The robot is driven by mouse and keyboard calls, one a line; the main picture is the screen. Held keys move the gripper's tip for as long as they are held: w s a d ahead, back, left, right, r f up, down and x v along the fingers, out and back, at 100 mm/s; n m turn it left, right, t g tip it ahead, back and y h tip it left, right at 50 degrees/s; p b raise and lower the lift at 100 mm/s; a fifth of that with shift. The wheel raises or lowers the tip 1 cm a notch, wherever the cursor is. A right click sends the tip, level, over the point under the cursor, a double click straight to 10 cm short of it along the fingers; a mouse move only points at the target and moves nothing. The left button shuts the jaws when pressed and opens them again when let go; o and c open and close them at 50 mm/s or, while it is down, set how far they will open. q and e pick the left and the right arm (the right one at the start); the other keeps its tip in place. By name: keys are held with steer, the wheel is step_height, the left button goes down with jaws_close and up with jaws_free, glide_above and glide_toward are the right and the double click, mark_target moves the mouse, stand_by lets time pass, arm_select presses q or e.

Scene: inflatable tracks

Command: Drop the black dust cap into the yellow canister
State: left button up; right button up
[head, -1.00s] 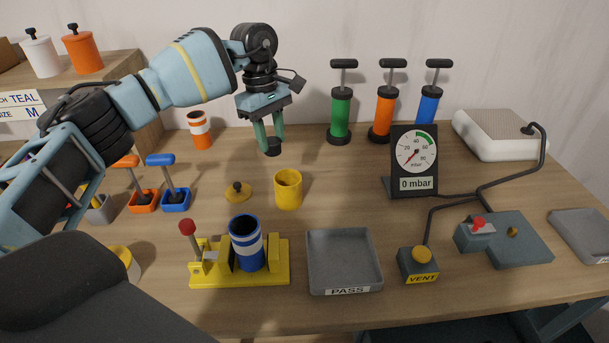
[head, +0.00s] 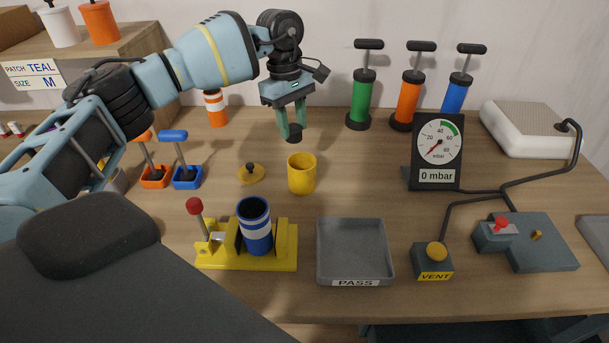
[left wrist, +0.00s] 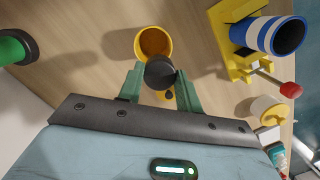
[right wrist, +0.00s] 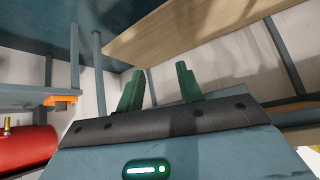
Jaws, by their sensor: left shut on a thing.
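The black dust cap (head: 294,131) is held between the fingertips of my left gripper (head: 292,128), above the table and apart from it. The left wrist view shows the cap (left wrist: 160,74) between the green fingers, overlapping the canister's edge in the picture. The open yellow canister (head: 301,178) stands upright on the table, below the cap in the head view; its open mouth shows in the left wrist view (left wrist: 154,42). My right gripper (right wrist: 158,85) shows in the right wrist view only, with its fingers apart and nothing between them, below table level.
A yellow lid (head: 251,174) lies left of the canister. In front are a yellow clamp stand (head: 286,258) holding a blue-striped canister (head: 255,228) and a grey PASS tray (head: 355,223). Several pumps (head: 361,103) stand behind, right of my left gripper. A gauge (head: 437,150) stands right.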

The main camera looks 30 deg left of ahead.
arm_select(q)
steer(key=shift+f, duration=1.2)
steer(key=o, duration=1)
steer(key=shift+r, duration=0.15)
steer(key=shift+w+a+r+b, duration=0.1)
steer(key=shift+a+r+b, duration=0.1)
steer(key=shift+r, duration=1.05)
steer(key=shift+s+a+r+b, duration=0.1)
steer(key=shift+a+r+b, duration=0.1)
steer(key=shift+r, duration=1.1)
steer(key=shift+w+a+r+b, duration=0.1)
steer(key=shift+a+r, duration=0.1)
steer(key=shift+r, duration=1.05)
